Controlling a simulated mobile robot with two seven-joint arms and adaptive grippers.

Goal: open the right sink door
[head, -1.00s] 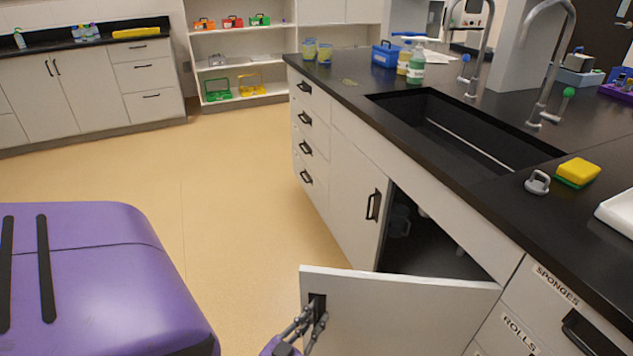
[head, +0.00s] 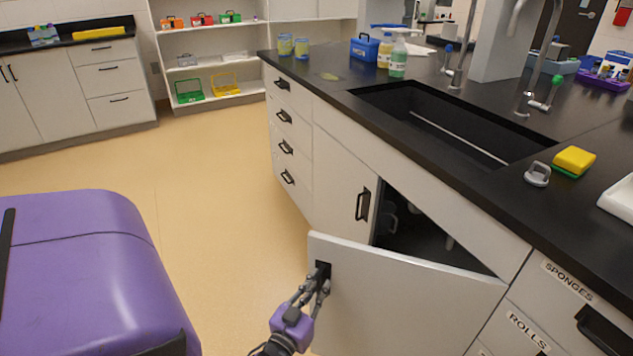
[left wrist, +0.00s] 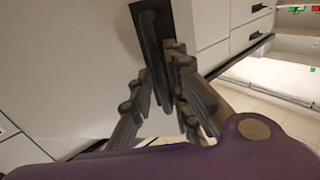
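The right sink door (head: 400,305) is a plain white panel under the sink. It stands partly open, swung out from the dark cabinet opening (head: 425,235), with its hinge side at the right. Its black handle (head: 322,272) is near the free edge. My left gripper (head: 318,285) is at this handle. In the left wrist view, the fingers of my left gripper (left wrist: 165,90) lie on both sides of the dark handle (left wrist: 150,45) and look closed on it. The left sink door (head: 340,185) is shut. My right gripper is not in view.
The black counter with the sink (head: 450,125) runs above the doors. A sponge (head: 574,160) and a grey object (head: 538,174) lie on it. Labelled drawers (head: 570,310) adjoin the hinge side. Clear yellow floor (head: 210,180) lies left of the door.

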